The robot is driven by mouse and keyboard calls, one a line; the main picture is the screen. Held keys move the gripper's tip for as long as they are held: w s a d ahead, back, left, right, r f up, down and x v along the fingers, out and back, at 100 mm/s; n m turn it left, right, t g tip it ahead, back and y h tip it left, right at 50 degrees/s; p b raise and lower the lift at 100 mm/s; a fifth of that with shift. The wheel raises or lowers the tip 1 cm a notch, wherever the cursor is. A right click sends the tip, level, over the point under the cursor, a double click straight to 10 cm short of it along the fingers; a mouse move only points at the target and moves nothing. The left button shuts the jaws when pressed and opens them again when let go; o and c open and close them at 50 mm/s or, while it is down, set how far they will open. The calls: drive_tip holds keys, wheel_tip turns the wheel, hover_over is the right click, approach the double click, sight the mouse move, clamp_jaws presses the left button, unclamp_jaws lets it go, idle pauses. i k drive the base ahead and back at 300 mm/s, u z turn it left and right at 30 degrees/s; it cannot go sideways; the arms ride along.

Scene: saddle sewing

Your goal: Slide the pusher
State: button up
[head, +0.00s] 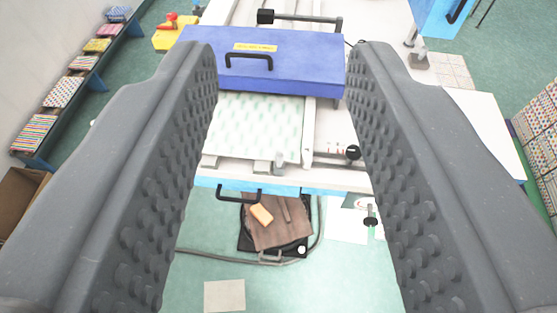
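My gripper (283,52) is open, its two dark grey studded fingers wide apart with nothing between them. Between the fingers, farther off, is a machine with a blue-violet cover (300,75) that bears a black handle and a yellow label. In front of it lies a white sheet with a pale green pattern (255,122) on a white bed. A small grey upright block (280,159) stands at the bed's near edge, beside a rail. A black knob (353,152) sits to its right. A black-ended bar (265,17) is behind the cover. I cannot tell which part is the pusher.
Shelves with patterned stacks (62,92) stand at the left. A yellow box (170,38) is at the back left. A white table (490,130) is at the right.

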sight(280, 166)
drive_tip(key=z, duration=0.05)
drive_tip(key=k, duration=1.1)
drive_tip(key=u, duration=0.35)
drive_tip(key=i, duration=1.65)
drive_tip(key=z, duration=0.5)
